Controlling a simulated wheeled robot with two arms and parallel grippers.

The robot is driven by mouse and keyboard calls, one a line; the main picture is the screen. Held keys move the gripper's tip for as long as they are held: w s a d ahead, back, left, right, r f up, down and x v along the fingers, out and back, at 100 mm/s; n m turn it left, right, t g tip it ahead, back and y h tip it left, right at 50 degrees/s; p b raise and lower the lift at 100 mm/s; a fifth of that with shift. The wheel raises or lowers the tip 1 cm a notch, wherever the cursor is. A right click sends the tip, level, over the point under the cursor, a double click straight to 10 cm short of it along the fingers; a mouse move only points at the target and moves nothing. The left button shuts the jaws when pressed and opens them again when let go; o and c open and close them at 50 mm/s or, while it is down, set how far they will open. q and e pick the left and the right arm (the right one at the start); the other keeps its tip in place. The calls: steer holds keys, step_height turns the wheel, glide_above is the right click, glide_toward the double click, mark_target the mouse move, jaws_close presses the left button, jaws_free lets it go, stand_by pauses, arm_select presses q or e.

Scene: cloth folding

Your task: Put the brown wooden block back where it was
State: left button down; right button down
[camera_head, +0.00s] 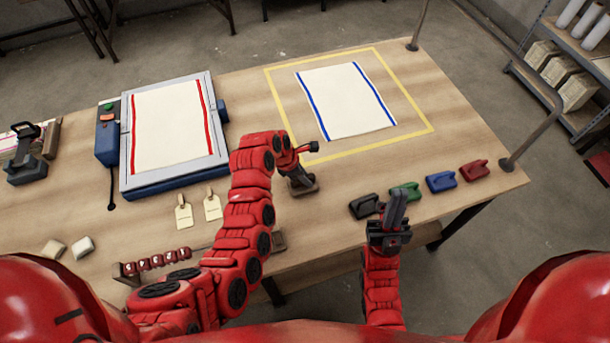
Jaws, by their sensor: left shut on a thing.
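The brown wooden block (304,190) is on or just above the table, between the two cloths and the front edge; I cannot tell whether it touches the wood. My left gripper (297,178) points down and is shut on it, hiding part of its top. My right gripper (396,204) is near the table's front edge, in front of the coloured blocks. Its fingers are together and hold nothing that I can see.
A white cloth with blue stripes (345,100) lies inside a yellow outline (425,131). A red-striped cloth (168,125) lies on a press (176,184). Black (362,206), green (408,188), blue (440,182) and red (474,170) blocks line the right front. Two tags (184,214) lie left of my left arm.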

arm_select(q)
steer(key=c, duration=0.6)
jaws_free()
steer(key=shift+f, duration=0.1)
steer(key=shift+c, duration=0.2)
